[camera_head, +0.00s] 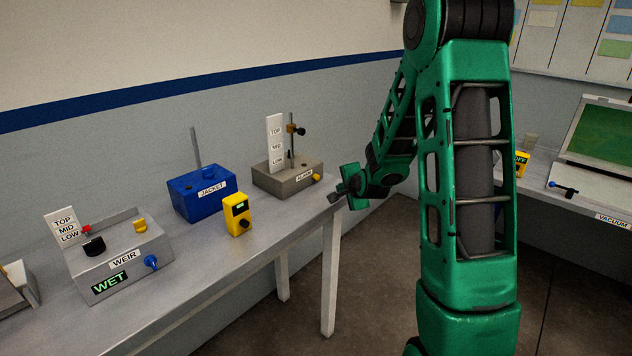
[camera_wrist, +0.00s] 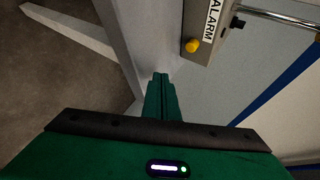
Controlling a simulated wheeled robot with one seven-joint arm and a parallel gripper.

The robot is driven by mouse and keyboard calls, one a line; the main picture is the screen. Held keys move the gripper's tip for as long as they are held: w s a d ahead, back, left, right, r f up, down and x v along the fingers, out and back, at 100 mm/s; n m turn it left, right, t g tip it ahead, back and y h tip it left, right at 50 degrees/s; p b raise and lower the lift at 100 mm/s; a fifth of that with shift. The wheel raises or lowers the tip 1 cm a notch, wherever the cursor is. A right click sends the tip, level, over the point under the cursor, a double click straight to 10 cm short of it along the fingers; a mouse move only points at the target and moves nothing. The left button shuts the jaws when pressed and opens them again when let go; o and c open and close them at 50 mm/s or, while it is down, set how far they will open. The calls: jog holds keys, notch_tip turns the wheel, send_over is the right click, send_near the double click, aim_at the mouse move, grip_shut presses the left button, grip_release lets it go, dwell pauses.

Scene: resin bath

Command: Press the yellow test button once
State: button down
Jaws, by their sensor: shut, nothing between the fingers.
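A small round yellow button (camera_head: 317,177) sits on the front face of the grey box labelled ALARM (camera_head: 279,178). In the wrist view the yellow button (camera_wrist: 192,45) shows beside the ALARM label, ahead and to the right of my fingertips. My gripper (camera_head: 336,196) is at the right end of the grey table, in front of the ALARM box, apart from the button. It also shows in the wrist view (camera_wrist: 161,76), with its fingers shut and empty. Another yellow knob (camera_head: 140,225) is on top of the WEIR box (camera_head: 95,262); no label reading "test" is visible.
A blue JACKET box (camera_head: 187,196) and a yellow handheld device (camera_head: 237,214) stand left of the ALARM box. A post with a clamp (camera_head: 291,135) and a white TOP/MID/LOW plate (camera_head: 275,142) rise from the ALARM box.

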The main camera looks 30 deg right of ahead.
aim_at(327, 191)
jog(key=shift+w+a, duration=0.35)
jog(key=shift+w, duration=0.65)
jog(key=shift+w+a, duration=0.35)
jog(key=shift+w, duration=0.6)
jog(key=shift+w+a, duration=0.35)
jog(key=shift+w, duration=0.65)
jog(key=shift+w+a, duration=0.1)
jog(key=shift+w, duration=0.1)
jog(key=shift+w, duration=0.2)
jog(key=shift+w+a, duration=0.2)
jog(key=shift+w, duration=0.25)
dwell(0.5)
dwell(0.4)
jog(key=shift+s+d+r, duration=0.1)
jog(key=shift+s+d, duration=0.2)
jog(key=shift+s, duration=0.55)
jog(key=shift+s+d, duration=0.3)
jog(key=shift+s, duration=0.5)
jog(key=shift+s+d, duration=0.25)
jog(key=shift+s, duration=0.55)
jog(key=shift+s+d, duration=0.3)
jog(key=shift+s, duration=0.5)
